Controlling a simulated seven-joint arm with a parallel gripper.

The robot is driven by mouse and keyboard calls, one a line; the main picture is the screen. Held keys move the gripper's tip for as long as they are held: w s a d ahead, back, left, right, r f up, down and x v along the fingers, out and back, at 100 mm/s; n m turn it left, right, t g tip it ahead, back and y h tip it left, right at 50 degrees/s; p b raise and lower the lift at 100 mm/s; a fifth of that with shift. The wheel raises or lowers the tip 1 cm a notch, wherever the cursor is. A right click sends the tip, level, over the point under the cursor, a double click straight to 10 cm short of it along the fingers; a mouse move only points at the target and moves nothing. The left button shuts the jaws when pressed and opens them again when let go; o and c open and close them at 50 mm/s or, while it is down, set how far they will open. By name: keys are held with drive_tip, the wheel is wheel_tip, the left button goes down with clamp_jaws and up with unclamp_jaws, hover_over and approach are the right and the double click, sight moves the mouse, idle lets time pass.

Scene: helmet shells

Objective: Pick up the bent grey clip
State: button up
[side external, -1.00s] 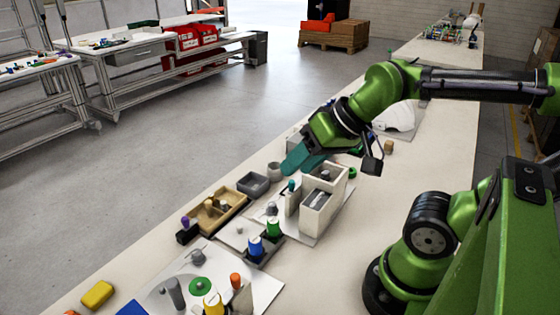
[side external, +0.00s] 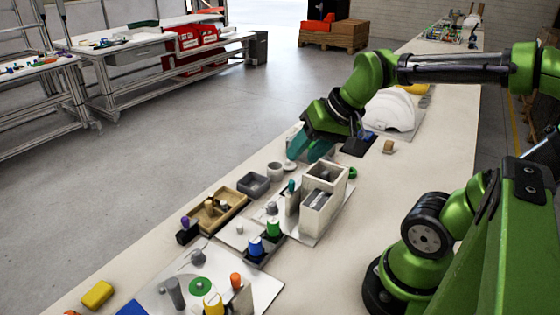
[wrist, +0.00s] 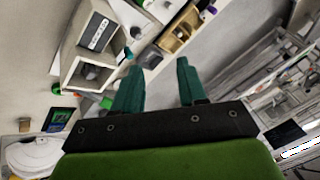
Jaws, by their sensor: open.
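My gripper (side external: 304,158) is open and empty, its two teal fingers pointing down and left above the bench, behind the cream two-compartment box (side external: 318,200). In the wrist view the gripper (wrist: 159,66) shows a clear gap between the fingers, and the box (wrist: 70,70) is to their left. Grey pieces lie in the box: one in the front compartment (side external: 316,196) and one in the back compartment (side external: 323,175). I cannot tell whether either is the bent grey clip. No clip can be made out for certain in either view.
A grey cup (side external: 274,170), a grey tray (side external: 253,184) and a wooden tray (side external: 228,203) stand left of the box. Blue and green cylinders stand in a dark holder (side external: 262,258). A white helmet shell (side external: 392,112) lies behind my gripper. Bare bench is right of the box.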

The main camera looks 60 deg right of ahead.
drive_tip(key=d+m+g+h, duration=0.1)
drive_tip(key=d+m+g, duration=0.1)
drive_tip(key=d+m, duration=0.9)
drive_tip(key=m+g, duration=0.3)
drive_tip(key=m, duration=1.5)
hover_over(326, 172)
drive_tip(key=s, duration=0.1)
wheel_tip(326, 172, down, 10)
drive_tip(key=shift+s+f, duration=0.1)
drive_tip(key=shift+s, duration=0.05)
drive_tip(key=shift+w+a+f, duration=0.1)
drive_tip(key=shift+w+f, duration=0.15)
drive_tip(key=shift+f, duration=0.65)
drive_tip(key=shift+w+d+f, duration=0.1)
drive_tip(key=shift+w+f, duration=0.1)
drive_tip(key=shift+f, duration=0.75)
drive_tip(key=shift+w+a+f, duration=0.1)
drive_tip(key=shift+w+f, duration=0.15)
drive_tip(key=shift+f, duration=0.65)
clamp_jaws()
